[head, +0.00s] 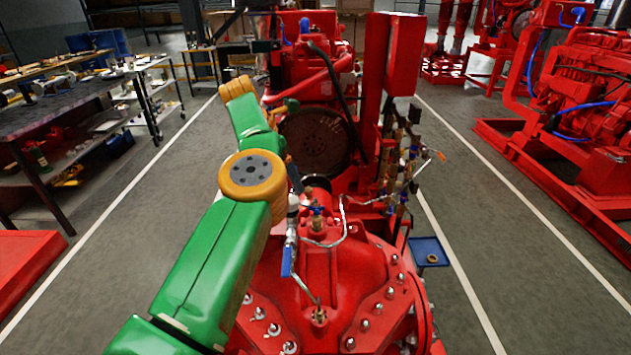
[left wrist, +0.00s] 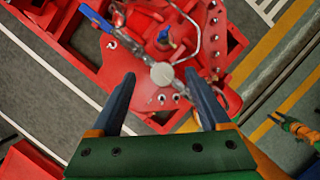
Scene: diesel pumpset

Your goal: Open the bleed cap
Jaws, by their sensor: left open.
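A round silver cap, which I take for the bleed cap (left wrist: 162,75), sits at the end of a small valve on the red pump casing (head: 330,262). In the head view the silver cap end (head: 293,200) stands close beside my left wrist. The valve has a blue lever (head: 287,262), also seen in the left wrist view (left wrist: 97,18). My left gripper (left wrist: 161,88) is open. Its two dark fingers lie on either side of the cap in that view; I see no contact. In the head view the wrist mostly hides the fingers. My right gripper does not show clearly.
A brass fitting with a blue handle (head: 317,212) and a bent silver pipe (head: 342,222) stand close to the valve. A red engine (head: 312,75) is behind. A blue tray (head: 429,252) is at the right. Workbenches stand far left; the left floor is clear.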

